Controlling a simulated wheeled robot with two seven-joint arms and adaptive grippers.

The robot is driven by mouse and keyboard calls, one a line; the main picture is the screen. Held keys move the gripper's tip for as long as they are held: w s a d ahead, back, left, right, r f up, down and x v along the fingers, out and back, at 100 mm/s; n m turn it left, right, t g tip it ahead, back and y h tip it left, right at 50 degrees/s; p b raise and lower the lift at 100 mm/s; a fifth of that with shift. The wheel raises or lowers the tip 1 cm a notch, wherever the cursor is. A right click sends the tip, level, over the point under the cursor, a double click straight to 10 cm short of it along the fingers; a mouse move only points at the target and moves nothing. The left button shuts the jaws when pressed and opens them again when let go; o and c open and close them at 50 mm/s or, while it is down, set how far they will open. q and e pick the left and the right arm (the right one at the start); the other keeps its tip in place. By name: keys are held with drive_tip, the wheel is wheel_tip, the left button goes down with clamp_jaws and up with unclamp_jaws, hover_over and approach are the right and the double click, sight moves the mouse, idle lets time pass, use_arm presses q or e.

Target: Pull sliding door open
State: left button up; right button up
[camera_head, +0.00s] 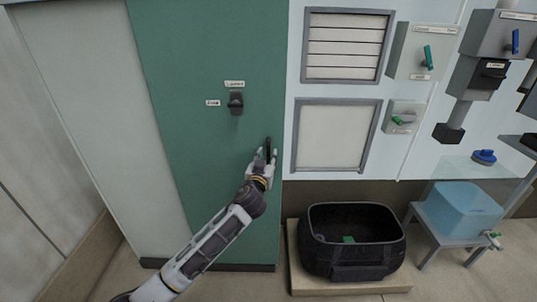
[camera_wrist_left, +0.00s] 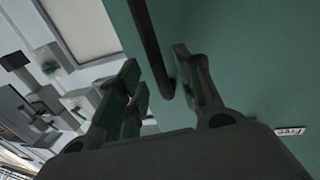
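The green door panel (camera_head: 190,60) stands upright at centre left in the head view. A dark vertical bar handle (camera_head: 268,146) is near its right edge. In the wrist view the handle (camera_wrist_left: 150,40) runs down from the top and ends between the fingers. My left gripper (camera_head: 262,160) is at the lower part of the handle. In the wrist view the left gripper (camera_wrist_left: 157,64) is open, with fingers on either side of the bar and visible gaps. The palm hides part of the panel. My right gripper is in neither view.
A black switch (camera_head: 236,103) with small labels sits on the green panel. A pale wall (camera_head: 85,90) is at left. Vents, switch boxes and a blue tank (camera_head: 462,208) are further right.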

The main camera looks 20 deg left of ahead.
use_arm(q)
drive_tip(key=shift+w+a, duration=0.1)
drive_tip(key=shift+w, duration=1.3)
drive_tip(key=shift+c, duration=0.3)
clamp_jaws()
